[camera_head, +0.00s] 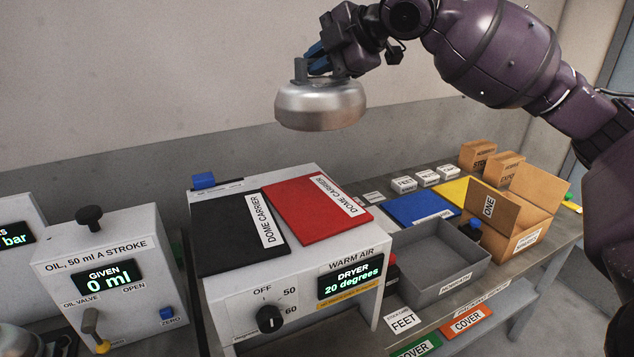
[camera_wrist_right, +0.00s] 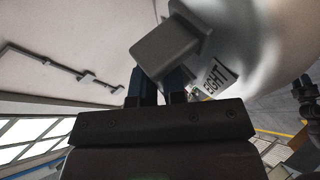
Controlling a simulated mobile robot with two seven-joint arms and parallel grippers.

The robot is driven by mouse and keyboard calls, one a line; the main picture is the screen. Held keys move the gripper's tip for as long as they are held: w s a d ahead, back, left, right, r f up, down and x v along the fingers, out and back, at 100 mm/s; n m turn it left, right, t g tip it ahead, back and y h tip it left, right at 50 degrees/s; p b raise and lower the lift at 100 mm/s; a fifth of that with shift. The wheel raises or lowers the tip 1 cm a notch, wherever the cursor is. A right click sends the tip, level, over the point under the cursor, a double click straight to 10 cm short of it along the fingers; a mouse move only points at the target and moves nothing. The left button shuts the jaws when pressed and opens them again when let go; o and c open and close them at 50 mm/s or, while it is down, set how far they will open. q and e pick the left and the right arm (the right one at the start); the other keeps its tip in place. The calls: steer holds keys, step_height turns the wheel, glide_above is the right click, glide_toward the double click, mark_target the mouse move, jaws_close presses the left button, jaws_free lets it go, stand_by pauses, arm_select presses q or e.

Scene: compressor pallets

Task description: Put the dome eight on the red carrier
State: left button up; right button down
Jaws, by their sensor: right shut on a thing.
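The dome eight (camera_head: 320,104) is a silvery metal dome with a grey block handle on top. My right gripper (camera_head: 315,66) is shut on that handle and holds the dome in the air, above and behind the red carrier. In the right wrist view the handle (camera_wrist_right: 168,45) sits between the fingers, and the dome's side (camera_wrist_right: 265,45) shows a label reading EIGHT. The red carrier (camera_head: 312,212) is a flat, empty mat labelled DOME CARRIER on top of the warm air dryer. My left gripper is not in view.
A black dome carrier (camera_head: 228,238) lies left of the red one. The white dryer (camera_head: 290,290) has a knob and a display. An oil unit (camera_head: 110,280) stands at left. At right are a grey tray (camera_head: 437,262), a blue mat (camera_head: 415,208) and an open cardboard box (camera_head: 515,205).

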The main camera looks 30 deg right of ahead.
step_height(320, 180, down, 19)
steer(key=shift+w+r+p, duration=0.15)
steer(key=shift+p, duration=0.15)
stand_by(0.5)
steer(key=c, duration=1.2)
jaws_free()
steer(key=shift+a+f, duration=0.1)
steer(key=shift+f, duration=0.15)
steer(key=shift+b+v, duration=0.7)
steer(key=shift+v, duration=5.4)
steer(key=shift+r, duration=0.15)
